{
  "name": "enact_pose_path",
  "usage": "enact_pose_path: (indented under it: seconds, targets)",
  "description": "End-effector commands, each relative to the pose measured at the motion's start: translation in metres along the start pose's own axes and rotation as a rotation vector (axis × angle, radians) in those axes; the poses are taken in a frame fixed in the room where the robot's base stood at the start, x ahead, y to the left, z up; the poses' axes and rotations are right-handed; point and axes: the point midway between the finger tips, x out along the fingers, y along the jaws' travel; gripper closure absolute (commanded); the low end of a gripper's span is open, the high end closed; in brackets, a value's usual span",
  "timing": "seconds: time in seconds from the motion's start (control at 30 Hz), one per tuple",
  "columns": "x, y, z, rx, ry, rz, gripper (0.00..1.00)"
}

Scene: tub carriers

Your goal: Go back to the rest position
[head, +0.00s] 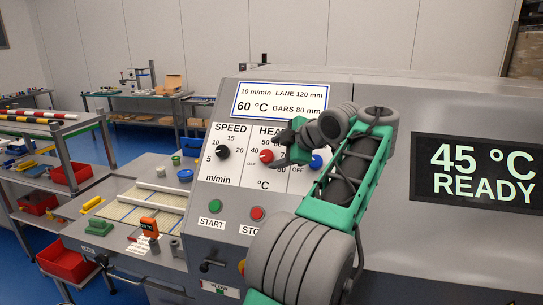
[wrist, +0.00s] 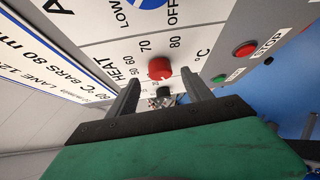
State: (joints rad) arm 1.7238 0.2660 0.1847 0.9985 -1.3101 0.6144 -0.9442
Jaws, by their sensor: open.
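My gripper (head: 279,149) is in front of the control panel (head: 236,177), just right of the red HEAT knob (head: 266,156). In the wrist view its two dark fingers (wrist: 160,80) are apart with nothing held between them. The red knob (wrist: 160,68) shows between the fingertips; I cannot tell whether they touch it. My arm reaches up from the lower middle and hides part of the HEAT scale in the head view.
A black SPEED knob (head: 222,152) is to the left and a blue knob (head: 317,161) to the right. Below are green START (head: 215,206) and red STOP (head: 257,213) buttons. The display (head: 478,172) reads 45 °C READY. A sign (head: 283,101) reads 60 °C.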

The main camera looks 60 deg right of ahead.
Motion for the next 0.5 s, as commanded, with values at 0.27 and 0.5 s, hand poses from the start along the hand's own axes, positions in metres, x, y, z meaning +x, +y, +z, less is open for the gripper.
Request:
enact_pose_path:
  seconds: [0.27, 0.5]
  targets:
    - [-0.04, 0.0, 0.001, 0.002, -0.001, -0.001, 0.41]
    - [-0.041, -0.001, 0.0, 0.001, 0.0, -0.002, 0.41]
